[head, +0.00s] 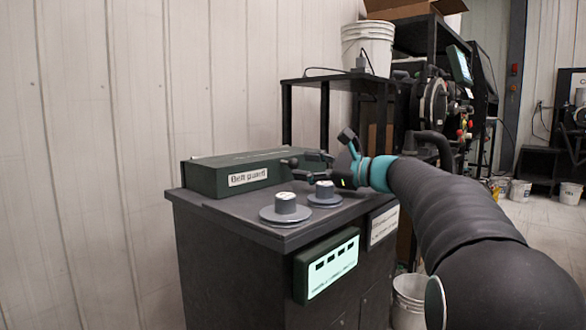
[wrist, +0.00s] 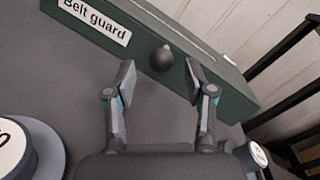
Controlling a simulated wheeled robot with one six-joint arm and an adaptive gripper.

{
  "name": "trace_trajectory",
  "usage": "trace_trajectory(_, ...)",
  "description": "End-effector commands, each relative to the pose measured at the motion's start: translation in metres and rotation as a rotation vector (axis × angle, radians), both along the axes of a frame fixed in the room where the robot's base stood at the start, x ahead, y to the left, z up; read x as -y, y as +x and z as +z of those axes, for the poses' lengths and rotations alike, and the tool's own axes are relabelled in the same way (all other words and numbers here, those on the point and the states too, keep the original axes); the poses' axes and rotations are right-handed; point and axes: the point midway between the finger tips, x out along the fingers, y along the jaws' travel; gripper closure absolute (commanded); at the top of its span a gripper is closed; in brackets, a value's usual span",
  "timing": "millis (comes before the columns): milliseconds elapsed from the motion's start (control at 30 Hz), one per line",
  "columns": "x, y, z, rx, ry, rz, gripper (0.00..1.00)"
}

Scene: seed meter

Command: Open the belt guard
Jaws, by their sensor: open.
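The belt guard (head: 228,177) is a long dark green box at the back of the grey cabinet top, with a white "Belt guard" label on its front. It looks closed. In the wrist view the belt guard (wrist: 232,98) runs diagonally across the top, and a dark round knob (wrist: 161,59) sticks out of its front face. My gripper (wrist: 160,82) is open, with one finger on each side of the knob and a gap on both sides. In the head view my gripper (head: 305,163) is at the right part of the guard and hides the knob partly.
Two round dials stand on the cabinet top (head: 236,216): a nearer one (head: 286,207) and one (head: 324,192) close under my gripper. A lit panel (head: 327,264) is on the cabinet front. A dark shelf with a bucket (head: 367,47) stands behind; a wall is at left.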

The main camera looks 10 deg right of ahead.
Motion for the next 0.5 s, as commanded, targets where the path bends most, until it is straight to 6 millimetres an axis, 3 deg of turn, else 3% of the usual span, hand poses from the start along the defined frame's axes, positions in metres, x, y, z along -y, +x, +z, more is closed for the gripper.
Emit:
trace_trajectory(200, -0.021, 0.021, 0.000, 0.000, 0.000, -0.001, 0.46)
trace_trajectory(500, -0.028, 0.029, 0.000, -0.001, 0.000, -0.004, 0.46)
